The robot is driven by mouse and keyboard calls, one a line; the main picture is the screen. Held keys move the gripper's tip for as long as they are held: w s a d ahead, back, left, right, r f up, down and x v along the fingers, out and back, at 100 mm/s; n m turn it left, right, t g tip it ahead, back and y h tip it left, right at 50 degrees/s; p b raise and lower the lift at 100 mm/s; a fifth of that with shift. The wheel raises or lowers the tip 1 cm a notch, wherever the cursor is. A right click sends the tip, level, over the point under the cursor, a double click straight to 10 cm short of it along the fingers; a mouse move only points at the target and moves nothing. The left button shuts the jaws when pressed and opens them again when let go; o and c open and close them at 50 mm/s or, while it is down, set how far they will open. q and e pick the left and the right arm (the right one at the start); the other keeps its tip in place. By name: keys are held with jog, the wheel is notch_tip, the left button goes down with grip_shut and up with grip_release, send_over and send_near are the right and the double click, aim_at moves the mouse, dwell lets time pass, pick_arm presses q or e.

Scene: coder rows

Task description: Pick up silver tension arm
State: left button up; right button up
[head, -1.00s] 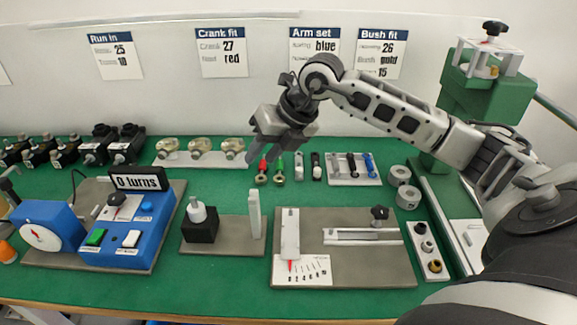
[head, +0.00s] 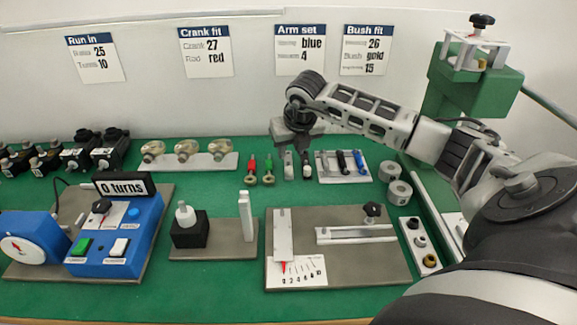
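The silver tension arm (head: 288,166) stands on the green bench top, with a darker black-and-silver arm (head: 307,164) just to its right. My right gripper (head: 298,149) hangs fingers down above and just behind these two arms. Its fingers look apart with nothing between them, though the tips are small and partly merge with the arms' upper ends. I cannot tell whether a finger touches either arm. My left gripper is out of view.
A white tray (head: 344,179) holding silver, black and blue springs lies close on the right. Grey rings (head: 389,171) are beyond it. A grey fixture plate (head: 355,265) lies in front, with clear green bench between.

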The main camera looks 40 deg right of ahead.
aim_at(289, 162)
jog(key=x, duration=0.5)
jog(key=shift+s+a+f, duration=0.1)
jog(key=shift+s, duration=0.1)
grip_shut()
